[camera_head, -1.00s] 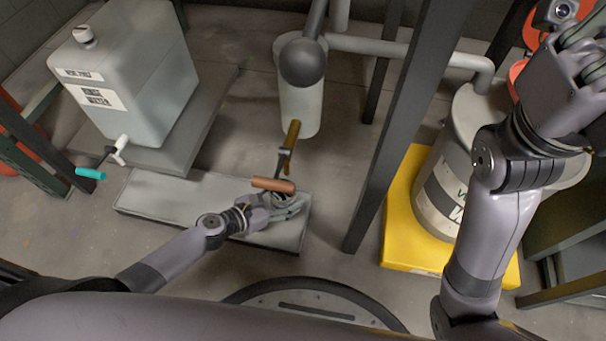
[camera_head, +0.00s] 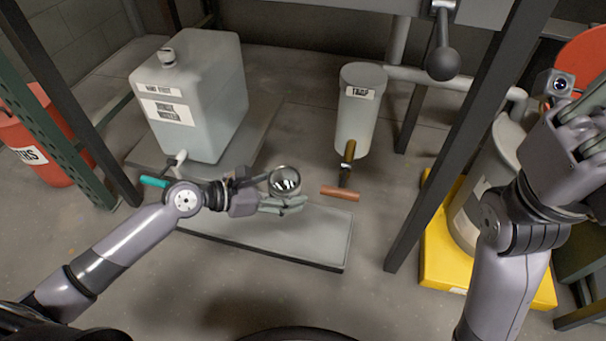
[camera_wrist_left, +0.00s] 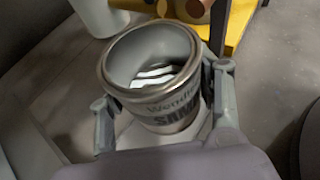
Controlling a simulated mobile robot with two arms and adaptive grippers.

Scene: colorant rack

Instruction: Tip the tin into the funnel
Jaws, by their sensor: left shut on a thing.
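My left gripper (camera_head: 280,199) is shut on the tin (camera_head: 285,181), an open metal can with a shiny rim. The tin is above the low grey slab, left of a copper-coloured bar on the trap's outlet. I cannot make out a funnel in these views. My right gripper (camera_head: 582,130) is at the right edge; its finger opening is unclear.
A grey cylinder labelled TRAP (camera_head: 354,130) has a brass outlet and the copper-coloured bar (camera_head: 340,193) below. A large rinse tank (camera_head: 200,95) with a teal-handled tap stands left. The grey slab (camera_head: 315,240) is bare. A dark post (camera_head: 450,150) and yellow base (camera_head: 437,215) stand right.

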